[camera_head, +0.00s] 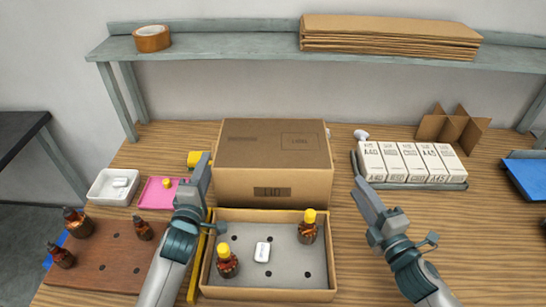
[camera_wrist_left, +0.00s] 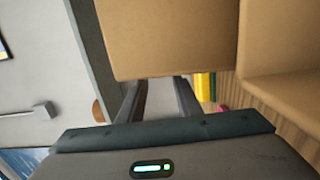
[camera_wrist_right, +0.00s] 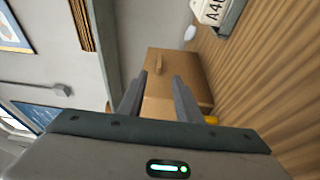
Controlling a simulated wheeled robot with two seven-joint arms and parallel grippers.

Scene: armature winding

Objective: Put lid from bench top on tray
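A large brown cardboard piece (camera_head: 272,180), shaped like a box and probably the lid, sits on the bench top behind the tray. The tray (camera_head: 208,282) is a shallow cardboard one with a grey holed insert. It holds two brown bottles (camera_head: 308,228) with yellow caps and a small white item (camera_head: 262,251). My left gripper (camera_head: 203,168) is open and empty, just left of the cardboard piece, which also fills the top of the left wrist view (camera_wrist_left: 165,40). My right gripper (camera_head: 363,192) is open and empty, to the right of it; the piece shows ahead in the right wrist view (camera_wrist_right: 180,75).
White cartons (camera_head: 405,163) stand in a grey tray behind my right gripper. A wooden board (camera_head: 105,262) with brown bottles, a white dish (camera_head: 105,190) and a pink tray (camera_head: 155,195) lie at left. A shelf (camera_head: 225,45) runs above. The bench at right front is clear.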

